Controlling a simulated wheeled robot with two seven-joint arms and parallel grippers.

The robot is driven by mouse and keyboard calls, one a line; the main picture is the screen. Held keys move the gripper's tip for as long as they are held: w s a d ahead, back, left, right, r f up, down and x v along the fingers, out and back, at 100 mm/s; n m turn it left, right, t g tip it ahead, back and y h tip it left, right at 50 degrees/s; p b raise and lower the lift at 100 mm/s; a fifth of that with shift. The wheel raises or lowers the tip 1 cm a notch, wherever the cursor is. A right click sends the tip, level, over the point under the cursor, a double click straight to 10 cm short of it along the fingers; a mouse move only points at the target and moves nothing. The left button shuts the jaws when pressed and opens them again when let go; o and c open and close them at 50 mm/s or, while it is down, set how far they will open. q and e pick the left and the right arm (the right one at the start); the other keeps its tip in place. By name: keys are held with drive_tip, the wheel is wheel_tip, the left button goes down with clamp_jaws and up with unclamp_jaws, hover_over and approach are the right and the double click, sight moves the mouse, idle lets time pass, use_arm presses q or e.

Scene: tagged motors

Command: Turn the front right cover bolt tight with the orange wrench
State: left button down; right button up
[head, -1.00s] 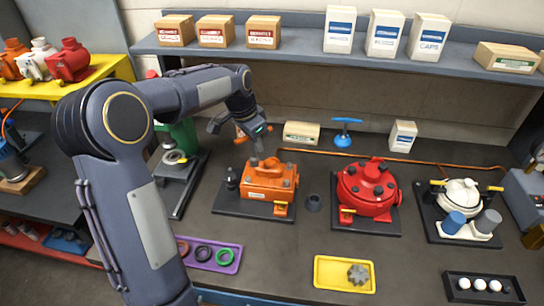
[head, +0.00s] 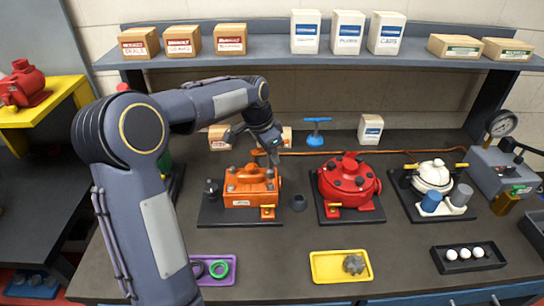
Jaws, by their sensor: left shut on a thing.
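My left gripper (head: 270,154) is above the right back part of the orange motor (head: 250,187), pointing down. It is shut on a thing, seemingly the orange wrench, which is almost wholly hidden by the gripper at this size. The orange motor sits on a dark base plate and has several grey bolts on its cover. The front right cover bolt (head: 269,187) is small and hard to make out, and I cannot tell how far in it sits. Whether the wrench touches a bolt cannot be told. My right gripper is not in view.
A red round motor (head: 346,183) and a white motor (head: 433,176) stand to the right. In front are a purple tray (head: 212,280), a yellow tray (head: 322,267) and a black tray (head: 449,266). A shelf (head: 290,60) with boxes runs behind. Bench between trays is clear.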

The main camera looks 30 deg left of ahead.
sight(269, 165)
use_arm(q)
drive_tip(key=n, duration=0.2)
drive_tip(key=n+y+b, duration=0.1)
drive_tip(key=n, duration=0.1)
drive_tip(key=n+b, duration=0.1)
drive_tip(key=n, duration=0.1)
drive_tip(key=shift+a+f+y, duration=0.1)
drive_tip(key=shift+f+y, duration=0.2)
drive_tip(key=shift+f, duration=0.1)
drive_tip(key=shift+n, duration=0.8)
drive_tip(key=n, duration=0.2)
drive_tip(key=n+y, duration=0.1)
drive_tip(key=n, duration=0.1)
drive_tip(key=n+y, duration=0.1)
drive_tip(key=n, duration=0.1)
drive_tip(key=shift+a+f+b, duration=0.15)
drive_tip(key=shift+f+b, duration=0.15)
drive_tip(key=shift+b, duration=0.05)
drive_tip(key=n, duration=0.2)
drive_tip(key=n+g, duration=0.1)
drive_tip(key=n, duration=0.1)
drive_tip(key=n+y, duration=0.1)
drive_tip(key=n, duration=0.1)
drive_tip(key=shift+s+a+f+n+g, duration=0.1)
drive_tip(key=shift+a+f+n+g, duration=0.05)
drive_tip(key=shift+f+n+g, duration=0.15)
drive_tip(key=shift+f+b, duration=0.75)
drive_tip(key=shift+f, duration=0.5)
